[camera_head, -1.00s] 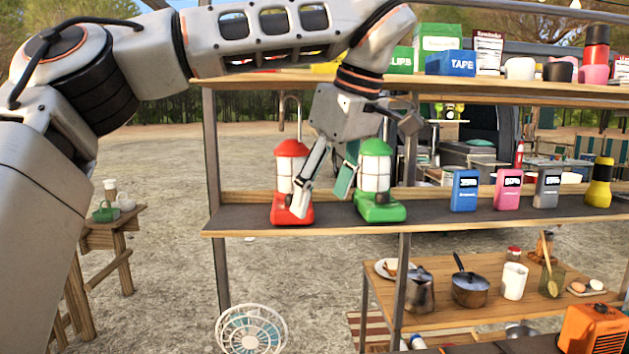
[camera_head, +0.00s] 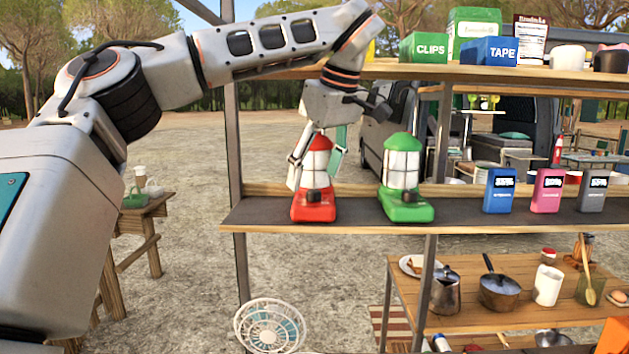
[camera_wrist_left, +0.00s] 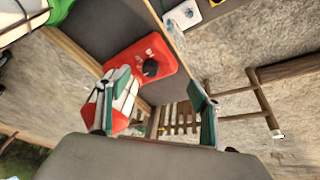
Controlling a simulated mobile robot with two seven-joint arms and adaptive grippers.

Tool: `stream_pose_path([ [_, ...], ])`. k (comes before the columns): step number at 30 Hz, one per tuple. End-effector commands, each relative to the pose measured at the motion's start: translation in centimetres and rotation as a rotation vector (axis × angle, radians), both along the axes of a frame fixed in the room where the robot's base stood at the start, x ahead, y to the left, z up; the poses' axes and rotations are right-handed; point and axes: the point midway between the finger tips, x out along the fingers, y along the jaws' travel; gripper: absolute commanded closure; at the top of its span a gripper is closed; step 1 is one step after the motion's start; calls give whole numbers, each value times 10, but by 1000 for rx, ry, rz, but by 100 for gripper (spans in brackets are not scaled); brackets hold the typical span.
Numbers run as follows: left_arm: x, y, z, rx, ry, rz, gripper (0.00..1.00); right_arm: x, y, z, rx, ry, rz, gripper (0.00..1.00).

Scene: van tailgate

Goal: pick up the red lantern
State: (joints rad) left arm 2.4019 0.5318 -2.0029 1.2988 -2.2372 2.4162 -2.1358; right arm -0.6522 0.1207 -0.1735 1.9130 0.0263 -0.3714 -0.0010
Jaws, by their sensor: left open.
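The red lantern (camera_head: 314,205) stands upright on the dark middle shelf, near its left end. It has a red base, a white caged body and a red top. My right gripper is not in view.
A green lantern (camera_head: 405,180) stands just right of the red one on the same shelf (camera_head: 265,213). Blue, pink and grey boxes stand farther right. An upper shelf (camera_head: 400,68) with boxes is close above my left wrist. A metal post (camera_head: 234,130) is at the left.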

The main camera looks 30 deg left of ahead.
Motion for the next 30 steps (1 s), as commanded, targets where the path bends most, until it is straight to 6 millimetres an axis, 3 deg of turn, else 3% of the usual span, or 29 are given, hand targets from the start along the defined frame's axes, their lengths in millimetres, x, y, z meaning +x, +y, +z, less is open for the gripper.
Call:
stream_pose_path([
  [5,3,7,-5,0,3,-1,35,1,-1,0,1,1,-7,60],
  [15,9,21,-44,-2,2,-1,35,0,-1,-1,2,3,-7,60],
  [23,10,22,-46,0,0,0,35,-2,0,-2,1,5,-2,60],
  [24,10,22,-46,0,0,0,38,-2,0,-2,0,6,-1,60],
  [30,10,22,-47,0,1,0,90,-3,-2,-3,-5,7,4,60],
])
